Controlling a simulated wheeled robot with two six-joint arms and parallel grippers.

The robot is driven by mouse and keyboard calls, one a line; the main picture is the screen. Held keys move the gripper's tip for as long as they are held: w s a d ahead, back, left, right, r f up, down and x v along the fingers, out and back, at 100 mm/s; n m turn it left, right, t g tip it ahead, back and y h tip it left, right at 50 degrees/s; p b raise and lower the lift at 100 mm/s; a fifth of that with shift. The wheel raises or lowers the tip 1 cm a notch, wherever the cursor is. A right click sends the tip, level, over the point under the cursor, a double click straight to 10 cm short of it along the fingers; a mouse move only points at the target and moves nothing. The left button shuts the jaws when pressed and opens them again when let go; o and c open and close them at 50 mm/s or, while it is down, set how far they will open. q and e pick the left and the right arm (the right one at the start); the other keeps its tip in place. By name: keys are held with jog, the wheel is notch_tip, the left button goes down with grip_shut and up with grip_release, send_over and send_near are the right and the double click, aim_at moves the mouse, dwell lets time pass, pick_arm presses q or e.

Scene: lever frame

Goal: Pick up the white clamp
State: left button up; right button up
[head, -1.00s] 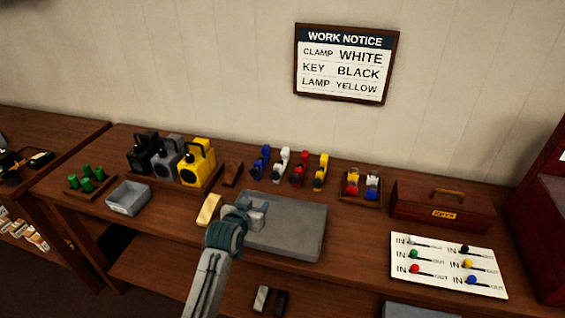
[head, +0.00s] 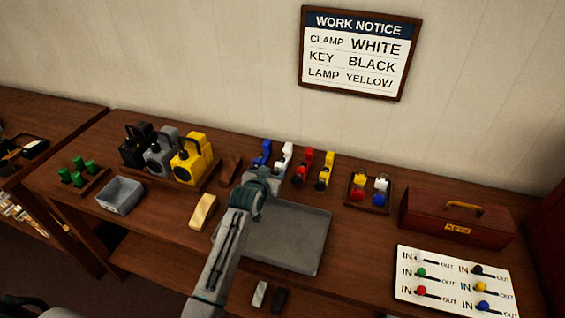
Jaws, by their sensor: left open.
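The white clamp (head: 284,155) stands at the back of the bench in the head view, in a row with a blue clamp (head: 262,153), a red clamp (head: 302,167) and a yellow clamp (head: 325,172). My left gripper (head: 266,174) is open, just in front of the blue and white clamps in the picture. Its wrist and arm hide most of the fingers and the lower part of the white clamp. I cannot tell whether the fingers touch it. My right gripper is not in view.
A grey tray (head: 295,240) lies below my left arm. A pale yellow block (head: 203,211) and a grey bin (head: 120,194) are to the left. Lamps (head: 191,160) stand behind them. A red key box (head: 455,217) and a switch panel (head: 456,281) are at the right.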

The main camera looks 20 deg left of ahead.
aim_at(277, 167)
pick_arm(q)
jog(key=shift+w+f, duration=0.25)
jog(key=shift+w, duration=0.35)
jog(key=p+x, duration=0.2)
jog(key=x, duration=0.1)
jog(key=shift+w+a+f, duration=0.1)
jog(key=shift+w+f, duration=0.05)
jog(key=shift+w, duration=0.2)
jog(key=shift+w+f, duration=0.25)
jog(key=shift+w, duration=0.1)
jog(key=shift+s, duration=0.1)
grip_shut()
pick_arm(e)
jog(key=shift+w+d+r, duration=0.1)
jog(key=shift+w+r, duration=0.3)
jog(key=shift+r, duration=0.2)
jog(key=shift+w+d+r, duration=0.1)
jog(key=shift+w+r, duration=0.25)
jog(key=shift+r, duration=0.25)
